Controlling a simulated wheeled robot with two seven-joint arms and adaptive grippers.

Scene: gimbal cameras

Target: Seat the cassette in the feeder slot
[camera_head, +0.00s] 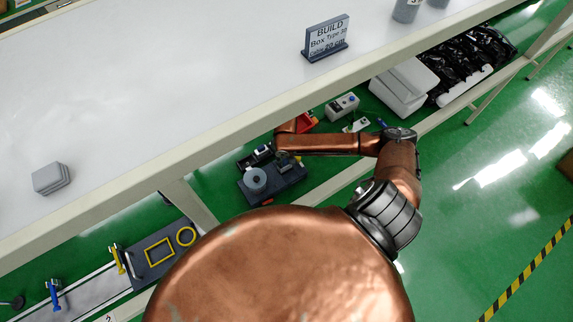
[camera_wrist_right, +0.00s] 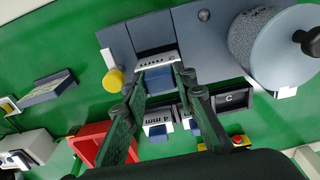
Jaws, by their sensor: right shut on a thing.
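My right gripper (camera_wrist_right: 157,82) is shut on a small blue-grey block with a white striped edge, which I take to be the cassette (camera_wrist_right: 158,78). In the head view the right gripper (camera_head: 287,161) is small, over the dark feeder station (camera_head: 268,197) below the bench. The feeder's dark base plate (camera_wrist_right: 120,43) lies behind the cassette in the wrist view, with a large grey reel (camera_wrist_right: 273,45) at right. Whether the cassette touches the feeder or is in its slot, I cannot tell. My left gripper is not in view.
A red bin (camera_wrist_right: 92,142) and a yellow knob (camera_wrist_right: 114,80) are at left. The white bench (camera_head: 180,90) is mostly clear, with a sign (camera_head: 326,37) and a grey block (camera_head: 51,178).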

